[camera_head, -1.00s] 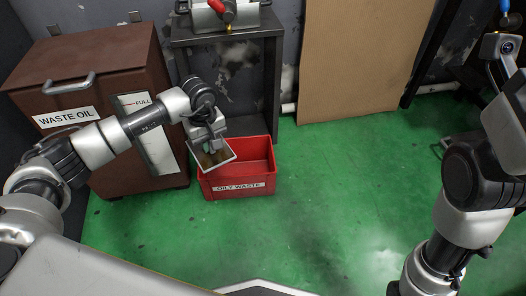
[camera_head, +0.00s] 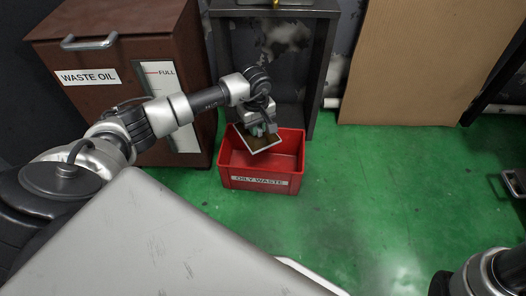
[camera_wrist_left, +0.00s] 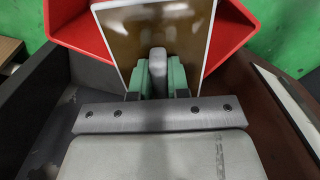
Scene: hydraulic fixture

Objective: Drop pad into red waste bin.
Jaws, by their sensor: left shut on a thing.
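The pad (camera_head: 262,141) is a thin flat square, brown-stained with a pale border. My left gripper (camera_head: 262,129) is shut on it and holds it tilted over the red waste bin (camera_head: 258,182), which is labelled OILY WASTE and stands on the floor. In the left wrist view the pad (camera_wrist_left: 125,40) sits between the greenish fingers of the left gripper (camera_wrist_left: 158,75), with the red bin (camera_wrist_left: 75,25) beyond it. The pad hides part of the bin's inside. My right gripper is not in view.
A brown waste oil cabinet (camera_head: 130,70) stands left of the bin. A dark metal stand (camera_head: 325,60) is behind it, and a cardboard sheet (camera_head: 415,60) leans at the back wall. The green floor (camera_head: 370,190) right of the bin is clear.

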